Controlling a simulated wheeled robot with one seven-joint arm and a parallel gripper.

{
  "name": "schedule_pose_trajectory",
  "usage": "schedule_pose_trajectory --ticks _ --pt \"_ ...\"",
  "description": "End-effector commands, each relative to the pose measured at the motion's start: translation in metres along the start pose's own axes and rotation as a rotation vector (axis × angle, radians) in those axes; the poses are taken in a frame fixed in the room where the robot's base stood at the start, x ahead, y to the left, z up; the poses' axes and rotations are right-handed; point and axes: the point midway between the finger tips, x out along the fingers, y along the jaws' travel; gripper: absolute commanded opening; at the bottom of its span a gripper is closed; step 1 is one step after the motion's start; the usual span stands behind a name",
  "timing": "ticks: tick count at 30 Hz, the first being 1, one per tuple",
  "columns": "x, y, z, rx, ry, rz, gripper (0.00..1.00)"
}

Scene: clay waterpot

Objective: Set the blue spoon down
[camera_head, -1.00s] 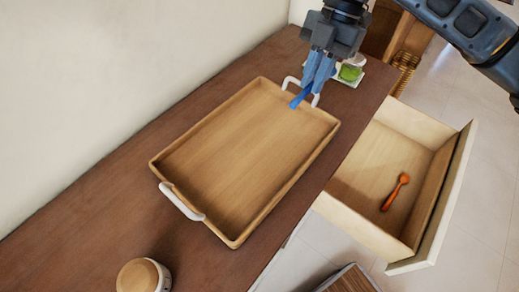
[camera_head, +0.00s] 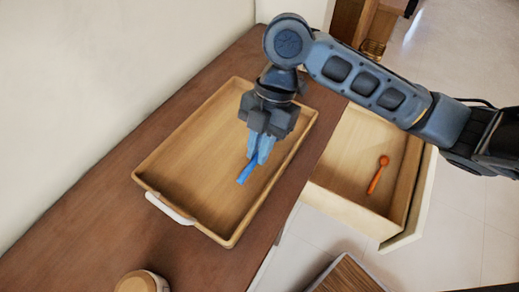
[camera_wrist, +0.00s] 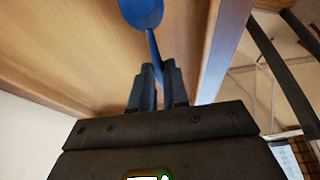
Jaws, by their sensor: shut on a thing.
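The blue spoon (camera_head: 246,171) is held between the fingers of my gripper (camera_head: 260,152), over the right part of the wooden tray (camera_head: 165,168). The gripper is shut on it. In the wrist view the spoon (camera_wrist: 141,13) sticks out beyond the fingertips (camera_wrist: 157,72), its rounded bowl at the top edge. The part between the fingers is hidden. I cannot tell whether the spoon's low end touches the tray floor.
The tray has raised walls and a white handle (camera_head: 170,208) at its near end. An open drawer (camera_head: 340,195) at the right holds an orange spoon (camera_head: 377,175). A round-lidded jar (camera_head: 141,282) stands at the bottom edge. The tray's left half is bare.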

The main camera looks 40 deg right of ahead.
Motion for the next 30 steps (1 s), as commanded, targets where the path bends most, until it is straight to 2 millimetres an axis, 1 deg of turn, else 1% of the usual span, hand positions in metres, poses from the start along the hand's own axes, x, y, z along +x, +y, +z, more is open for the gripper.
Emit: schedule_pose_trajectory --ticks 1,3,13,14,21,30 --pt "0.0078 -0.0002 0.0028 0.003 0.002 0.0 0.0" --pt "0.012 -0.0001 0.005 0.001 0.001 0.001 0.0" --pt "0.0132 0.0 0.0059 0.001 0.0 0.0 0.0" --pt "0.0137 0.0 0.0061 0.0 0.0 0.0 0.17" --pt "0.0137 0.0001 0.0059 0.0 0.0 0.0 0.4" --pt "0.0124 0.0002 0.0051 -0.002 0.0 0.001 0.4"
